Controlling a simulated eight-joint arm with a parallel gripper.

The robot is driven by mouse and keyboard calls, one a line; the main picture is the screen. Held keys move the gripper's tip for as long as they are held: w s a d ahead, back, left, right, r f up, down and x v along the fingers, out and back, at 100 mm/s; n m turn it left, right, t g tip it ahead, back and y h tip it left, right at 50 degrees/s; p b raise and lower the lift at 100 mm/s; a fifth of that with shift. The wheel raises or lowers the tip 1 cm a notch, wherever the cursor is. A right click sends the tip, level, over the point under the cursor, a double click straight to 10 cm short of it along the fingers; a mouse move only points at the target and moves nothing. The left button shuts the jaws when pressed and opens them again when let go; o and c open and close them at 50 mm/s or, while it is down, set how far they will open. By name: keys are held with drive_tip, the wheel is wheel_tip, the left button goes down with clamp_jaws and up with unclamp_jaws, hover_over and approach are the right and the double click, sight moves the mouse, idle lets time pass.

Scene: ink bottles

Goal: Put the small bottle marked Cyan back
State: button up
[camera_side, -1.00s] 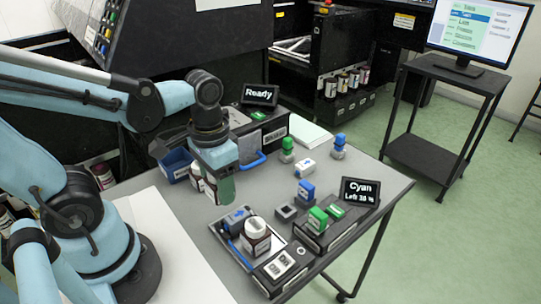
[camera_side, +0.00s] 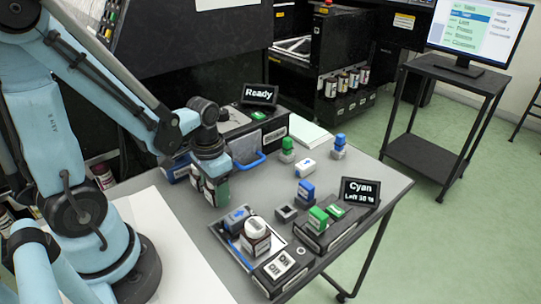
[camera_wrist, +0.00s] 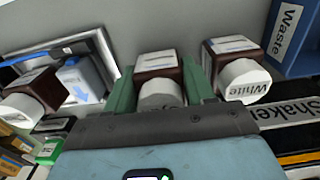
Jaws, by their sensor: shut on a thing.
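My gripper (camera_side: 216,188) points down at the left part of the grey table, its green fingers closed around a small brown bottle. In the wrist view the gripper (camera_wrist: 160,92) has a finger on each side of this bottle (camera_wrist: 157,68). Its white cap carries partly hidden lettering that looks like "Cy". A similar bottle marked White (camera_wrist: 240,75) stands just to its right in the wrist view. In the side view the fingers hide most of the held bottle, and I cannot tell whether its base touches the table.
A metal tray (camera_side: 233,250) holds another white-capped bottle (camera_side: 256,232) and a blue-marked container. A blue Waste bin (camera_wrist: 290,35) and the Shaker (camera_wrist: 285,115) are close by. A display (camera_side: 360,192) reads Cyan, Left 38 %. Stamp-like green and blue pieces stand on the right.

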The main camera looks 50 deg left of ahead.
drive_tip(key=shift+f, duration=0.3)
drive_tip(key=shift+f, duration=0.1)
drive_tip(key=o, duration=0.8)
drive_tip(key=shift+c, duration=0.2)
drive_tip(key=shift+r, duration=6)
drive_tip(key=w+d+r+t, duration=0.1)
drive_tip(key=w+d+t, duration=0.3)
drive_tip(key=t, duration=0.3)
drive_tip(key=shift+d+r, duration=0.15)
drive_tip(key=shift+d, duration=0.55)
